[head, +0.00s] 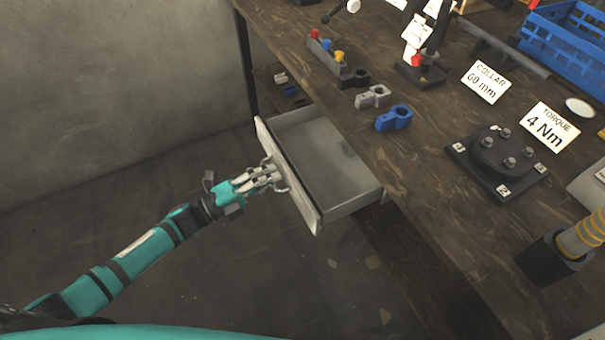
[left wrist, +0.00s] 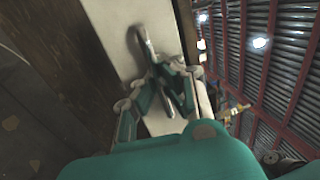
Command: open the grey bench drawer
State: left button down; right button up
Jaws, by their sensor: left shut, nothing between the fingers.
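The grey bench drawer (head: 322,160) stands pulled out from under the bench, and its inside looks empty. Its pale front panel (head: 300,196) faces left. My left gripper (head: 277,178) is at the middle of that front, at the handle, with its fingers shut and nothing between them. In the left wrist view the closed fingers (left wrist: 168,80) are at the bar handle (left wrist: 146,42) on the pale front; I cannot tell whether they hook behind it. My right gripper is not in view.
The wooden bench top (head: 440,185) holds a blue clamp (head: 394,118), a grey clamp (head: 372,96), a dark flange plate (head: 500,160), sign cards and a blue crate (head: 568,45). The floor left of the drawer is clear. A grey wall (head: 110,90) stands behind.

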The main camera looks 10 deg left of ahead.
pick_arm(q)
jog(key=r+v, duration=0.1)
jog(key=v, duration=0.7)
jog(key=shift+s+a+r+p, duration=0.15)
jog(key=shift+s+a+p, duration=0.15)
jog(key=shift+s+a, duration=0.1)
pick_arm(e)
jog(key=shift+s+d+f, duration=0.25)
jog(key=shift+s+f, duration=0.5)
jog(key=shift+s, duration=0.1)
pick_arm(q)
jog(key=c, duration=1.7)
grip_release()
jog(key=shift+w, duration=0.1)
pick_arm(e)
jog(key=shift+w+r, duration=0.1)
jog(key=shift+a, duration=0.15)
pick_arm(q)
jog(key=v, duration=1.2)
